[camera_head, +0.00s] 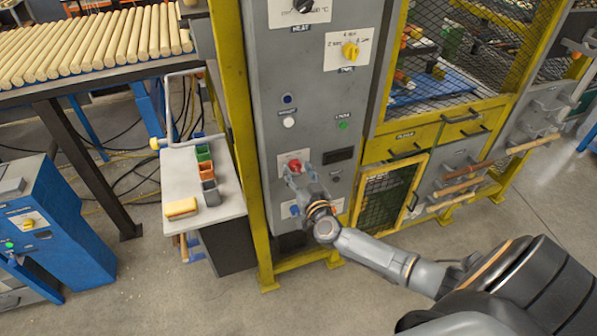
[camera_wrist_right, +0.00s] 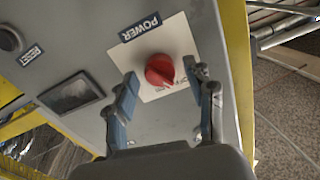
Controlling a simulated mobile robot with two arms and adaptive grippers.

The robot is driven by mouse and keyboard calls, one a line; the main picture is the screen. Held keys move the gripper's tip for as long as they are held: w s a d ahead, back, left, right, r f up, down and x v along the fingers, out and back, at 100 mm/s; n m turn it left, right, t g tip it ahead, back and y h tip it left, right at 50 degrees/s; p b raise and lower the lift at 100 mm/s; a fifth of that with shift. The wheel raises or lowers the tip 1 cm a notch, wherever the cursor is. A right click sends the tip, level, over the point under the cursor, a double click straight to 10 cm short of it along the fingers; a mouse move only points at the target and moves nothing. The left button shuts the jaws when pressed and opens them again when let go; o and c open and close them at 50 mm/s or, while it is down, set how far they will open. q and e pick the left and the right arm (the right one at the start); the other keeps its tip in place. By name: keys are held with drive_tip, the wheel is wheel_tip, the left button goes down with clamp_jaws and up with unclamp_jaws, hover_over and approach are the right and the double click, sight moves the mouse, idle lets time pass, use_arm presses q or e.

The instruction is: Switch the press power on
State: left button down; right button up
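The red power knob (camera_wrist_right: 160,70) sits on a white plate under a blue POWER label (camera_wrist_right: 140,27) on the grey control panel. Its markings are too small to read, so I cannot tell its setting. In the head view the knob (camera_head: 295,165) is low on the tall grey cabinet (camera_head: 318,100). My right gripper (camera_head: 297,179) is right in front of it. In the right wrist view its two blue-padded fingers are spread apart, with the knob showing between and beyond the tips. I see no contact. My left gripper is not in view.
A dark display (camera_wrist_right: 71,95) and a round RESET button (camera_wrist_right: 10,40) are beside the knob. Above are a white button (camera_head: 289,122), a green light (camera_head: 343,125) and a yellow selector (camera_head: 350,51). A small side table (camera_head: 183,170) stands left, a yellow mesh cage right.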

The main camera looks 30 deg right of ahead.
drive_tip(key=c, duration=0.9)
drive_tip(key=shift+c, duration=0.2)
drive_tip(key=shift+m, duration=0.3)
drive_tip(key=m+p, duration=0.1)
drive_tip(key=m, duration=0.4)
drive_tip(key=m+b, duration=0.1)
drive_tip(key=m, duration=0.5)
drive_tip(key=shift+m, duration=0.3)
drive_tip(key=o, duration=1.2)
drive_tip(key=shift+c, duration=0.2)
